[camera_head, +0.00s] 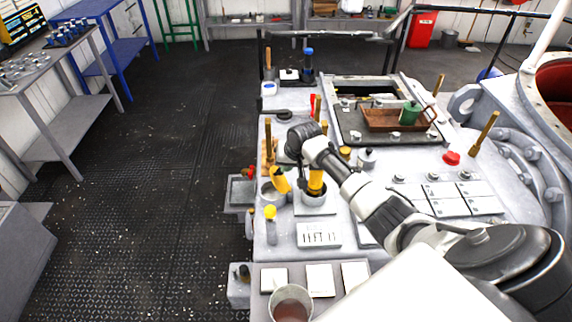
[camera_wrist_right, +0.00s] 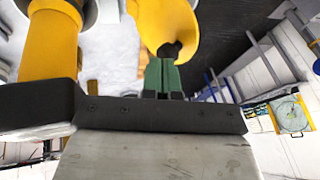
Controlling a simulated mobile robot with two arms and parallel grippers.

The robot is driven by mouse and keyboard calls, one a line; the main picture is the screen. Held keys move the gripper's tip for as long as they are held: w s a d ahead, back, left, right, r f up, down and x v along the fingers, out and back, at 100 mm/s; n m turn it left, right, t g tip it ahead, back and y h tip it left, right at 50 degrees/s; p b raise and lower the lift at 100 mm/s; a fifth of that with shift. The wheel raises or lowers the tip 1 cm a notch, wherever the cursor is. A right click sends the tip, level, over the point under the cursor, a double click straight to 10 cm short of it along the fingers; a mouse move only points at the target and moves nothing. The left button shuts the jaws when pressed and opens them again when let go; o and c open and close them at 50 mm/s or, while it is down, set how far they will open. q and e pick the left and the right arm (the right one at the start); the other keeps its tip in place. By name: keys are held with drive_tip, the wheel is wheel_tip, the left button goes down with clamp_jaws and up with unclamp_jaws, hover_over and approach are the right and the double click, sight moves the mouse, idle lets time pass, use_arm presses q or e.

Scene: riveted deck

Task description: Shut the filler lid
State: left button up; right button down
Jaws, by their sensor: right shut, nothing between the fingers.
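The yellow filler lid (camera_head: 280,180) stands tilted open at the left of the yellow filler neck (camera_head: 316,182), near the left edge of the grey deck. My right gripper (camera_wrist_right: 162,66) is shut and empty. In the right wrist view its green fingertips are in front of the yellow lid (camera_wrist_right: 168,22), by a dark knob on it; I cannot tell whether they touch. The yellow neck (camera_wrist_right: 50,45) rises at the left of that view. In the head view my right wrist hangs just above the lid and neck and hides the fingertips. My left gripper is not in view.
A metal cup (camera_head: 291,303) stands at the near edge. A yellow-capped bottle (camera_head: 270,225) is left of a marked plate (camera_head: 319,235). Several upright yellow handles stand behind the neck. A brown tray (camera_head: 380,122) with a green can (camera_head: 410,113) lies farther back. Open floor is at left.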

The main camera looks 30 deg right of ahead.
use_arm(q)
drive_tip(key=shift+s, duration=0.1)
use_arm(e)
drive_tip(key=shift+w+a+p, duration=0.15)
drive_tip(key=shift+a+p, duration=0.1)
drive_tip(key=shift+p, duration=0.1)
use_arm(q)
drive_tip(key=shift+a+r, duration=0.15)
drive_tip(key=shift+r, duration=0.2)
use_arm(e)
drive_tip(key=shift+a+h, duration=0.15)
drive_tip(key=shift+h, duration=0.15)
